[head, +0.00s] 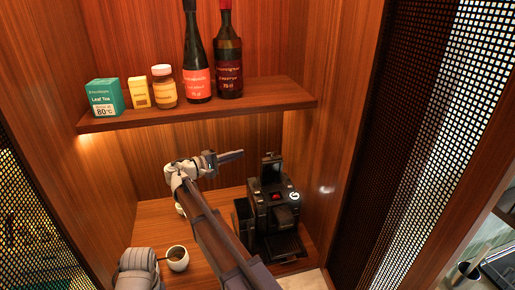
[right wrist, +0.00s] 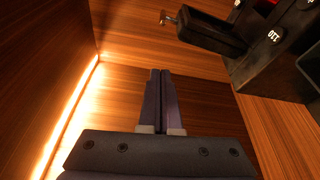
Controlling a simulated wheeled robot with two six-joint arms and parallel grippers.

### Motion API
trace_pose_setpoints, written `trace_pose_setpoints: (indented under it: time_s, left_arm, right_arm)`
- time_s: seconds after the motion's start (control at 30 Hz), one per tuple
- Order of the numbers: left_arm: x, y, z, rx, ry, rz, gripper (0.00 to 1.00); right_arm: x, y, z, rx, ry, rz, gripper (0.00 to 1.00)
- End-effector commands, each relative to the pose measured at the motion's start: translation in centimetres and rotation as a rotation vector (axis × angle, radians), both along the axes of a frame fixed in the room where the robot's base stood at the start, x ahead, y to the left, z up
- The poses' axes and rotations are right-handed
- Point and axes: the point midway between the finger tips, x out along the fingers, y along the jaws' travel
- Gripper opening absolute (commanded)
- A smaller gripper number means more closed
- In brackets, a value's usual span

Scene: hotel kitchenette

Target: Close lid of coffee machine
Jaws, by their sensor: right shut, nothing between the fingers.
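The black coffee machine (head: 283,213) stands on the cabinet's lower surface at the right, below the shelf. Its lid (head: 271,165) stands up, open, at the top of the machine. In the right wrist view the machine (right wrist: 272,55) is at the upper right, and the raised lid (right wrist: 205,32) sticks out to the left from it. My right gripper (head: 241,154) is shut and empty, left of the raised lid and apart from it. Its closed fingers show in the right wrist view (right wrist: 160,73). My left gripper is not in view.
A wooden shelf (head: 200,108) above holds a tea box (head: 105,97), a yellow box, a jar (head: 164,87) and two bottles (head: 228,55). A cup (head: 177,258) stands at lower left. The cabinet's right wall (head: 335,130) is close beside the machine.

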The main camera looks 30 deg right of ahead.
Motion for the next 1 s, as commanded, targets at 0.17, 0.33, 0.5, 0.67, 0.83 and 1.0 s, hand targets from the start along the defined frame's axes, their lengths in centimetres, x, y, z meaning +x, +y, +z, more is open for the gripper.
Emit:
trace_pose_setpoints:
  time_s: [0.17,0.33,0.5,0.67,0.83,1.0]
  left_arm:
    - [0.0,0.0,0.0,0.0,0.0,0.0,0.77]
    - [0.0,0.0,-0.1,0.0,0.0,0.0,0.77]
    - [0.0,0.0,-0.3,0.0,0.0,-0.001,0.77]
    - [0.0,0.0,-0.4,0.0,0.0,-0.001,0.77]
    - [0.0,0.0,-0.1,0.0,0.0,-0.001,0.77]
    - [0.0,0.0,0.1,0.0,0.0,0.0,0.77]
  right_arm:
    - [0.0,-0.2,0.0,0.0,0.0,-0.001,0.0]
    - [0.1,-2.1,-0.1,0.001,0.0,-0.003,0.0]
    - [0.5,-5.5,-0.3,0.001,0.0,-0.004,0.0]
    - [0.8,-8.8,-0.4,0.001,0.0,-0.003,0.0]
    - [-0.8,-9.6,-0.1,0.001,0.0,0.001,0.0]
    - [-2.4,-9.2,0.0,0.001,0.0,0.001,0.0]
